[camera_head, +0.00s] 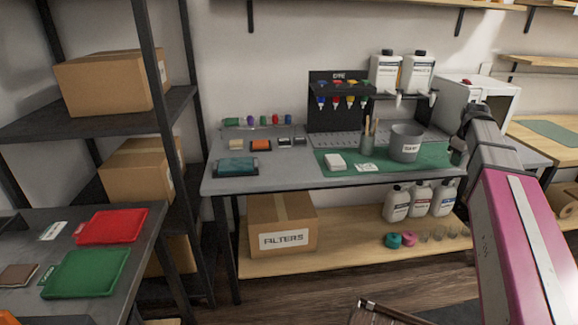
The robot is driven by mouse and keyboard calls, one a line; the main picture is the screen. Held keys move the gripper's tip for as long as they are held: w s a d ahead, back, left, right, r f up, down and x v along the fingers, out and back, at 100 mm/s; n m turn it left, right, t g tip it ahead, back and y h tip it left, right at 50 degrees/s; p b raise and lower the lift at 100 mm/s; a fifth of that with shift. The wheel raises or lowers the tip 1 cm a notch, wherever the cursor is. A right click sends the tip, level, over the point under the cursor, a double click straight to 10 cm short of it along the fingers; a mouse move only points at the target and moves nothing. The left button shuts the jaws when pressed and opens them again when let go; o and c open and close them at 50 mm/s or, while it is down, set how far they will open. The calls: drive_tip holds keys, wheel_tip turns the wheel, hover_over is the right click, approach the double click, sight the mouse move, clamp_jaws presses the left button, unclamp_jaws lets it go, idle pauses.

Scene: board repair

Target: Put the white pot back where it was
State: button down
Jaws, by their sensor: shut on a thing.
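I see no pot that is plainly white. A grey pot (405,145) with a white label stands upright on the right part of the green mat (437,152) on the workbench. My pink and grey arm rises along the right side, and its far end reaches the right end of the bench. My gripper's fingers do not show, so what they hold is hidden.
A white block (335,161) and a brush holder (367,144) stand near the grey pot. White bottles (384,72) sit on the rack above.

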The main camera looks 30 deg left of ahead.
drive_tip(key=s+a+f+m, duration=0.1)
drive_tip(key=s+a+m, duration=0.1)
drive_tip(key=s+m, duration=0.6)
drive_tip(key=s+a+r+n, duration=0.1)
drive_tip(key=s+a+n, duration=0.3)
drive_tip(key=a, duration=0.6)
drive_tip(key=s+a+r+n, duration=0.1)
drive_tip(key=a+n, duration=0.4)
drive_tip(key=a, duration=0.5)
drive_tip(key=s+a+r+n, duration=0.1)
drive_tip(key=s+a+n, duration=0.3)
drive_tip(key=a, duration=0.6)
drive_tip(key=s+a+r+n+y, duration=0.1)
drive_tip(key=s+a+n, duration=0.35)
drive_tip(key=a, duration=0.35)
drive_tip(key=s+a+r+n+g, duration=0.1)
drive_tip(key=s+a+n, duration=0.35)
drive_tip(key=a, duration=0.45)
drive_tip(key=s+a+r+n+y, duration=0.1)
drive_tip(key=s+a+r+n, duration=0.1)
drive_tip(key=s+a+n, duration=0.45)
drive_tip(key=m, duration=0.3)
hover_over(292, 170)
drive_tip(key=f, duration=0.7)
drive_tip(key=shift+d+f, duration=0.1)
drive_tip(key=shift+d, duration=0.1)
drive_tip(key=shift+f, duration=2.05)
